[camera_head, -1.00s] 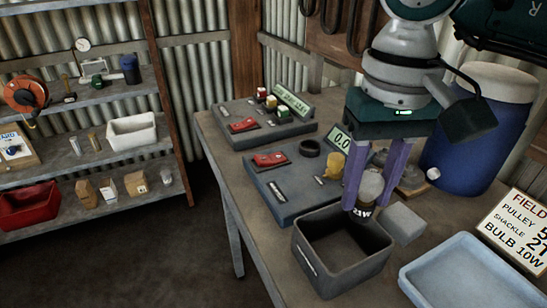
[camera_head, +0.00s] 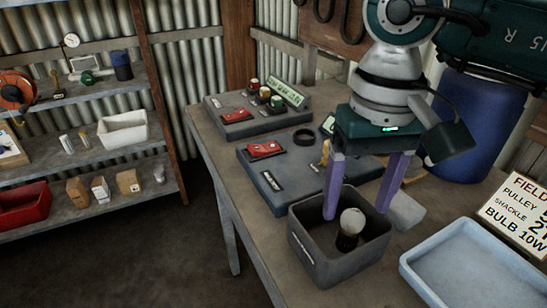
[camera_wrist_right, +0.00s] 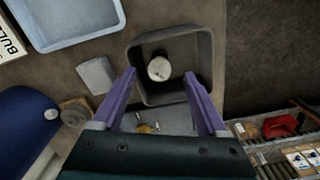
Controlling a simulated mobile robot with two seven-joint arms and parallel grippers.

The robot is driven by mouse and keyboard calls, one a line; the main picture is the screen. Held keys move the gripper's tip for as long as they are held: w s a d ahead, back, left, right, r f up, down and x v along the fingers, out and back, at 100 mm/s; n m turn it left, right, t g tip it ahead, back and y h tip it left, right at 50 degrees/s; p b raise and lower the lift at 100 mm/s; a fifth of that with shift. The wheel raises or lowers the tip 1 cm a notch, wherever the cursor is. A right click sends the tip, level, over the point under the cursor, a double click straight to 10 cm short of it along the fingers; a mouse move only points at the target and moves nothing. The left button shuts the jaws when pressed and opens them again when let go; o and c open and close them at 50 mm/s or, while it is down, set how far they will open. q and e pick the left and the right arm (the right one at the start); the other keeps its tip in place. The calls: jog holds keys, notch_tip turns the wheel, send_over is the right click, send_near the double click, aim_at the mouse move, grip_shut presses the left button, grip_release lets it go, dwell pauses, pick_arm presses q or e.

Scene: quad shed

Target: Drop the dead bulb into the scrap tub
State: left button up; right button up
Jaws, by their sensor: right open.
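The dead bulb (camera_head: 350,227) has a whitish globe and a dark base. It is inside the dark grey scrap tub (camera_head: 308,254) on the bench, with the globe up. In the right wrist view the bulb (camera_wrist_right: 159,68) shows inside the tub (camera_wrist_right: 207,62), near its middle. I cannot tell whether its base touches the tub floor. My right gripper (camera_head: 361,213) is open above the tub, its purple fingers wide apart on either side of the bulb and clear of it. It also shows in the right wrist view (camera_wrist_right: 160,75). My left gripper is not in view.
A pale blue tray (camera_head: 412,270) and a sign (camera_head: 515,215) are right of the tub. A grey block (camera_head: 407,210) sits close beside it. Behind are a grey test unit (camera_head: 270,187) and a blue drum (camera_head: 475,125). Shelves (camera_head: 80,150) stand at left.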

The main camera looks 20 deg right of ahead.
jog(key=shift+r, duration=0.1)
notch_tip(320, 180, up, 10)
jog(key=shift+b, duration=0.45)
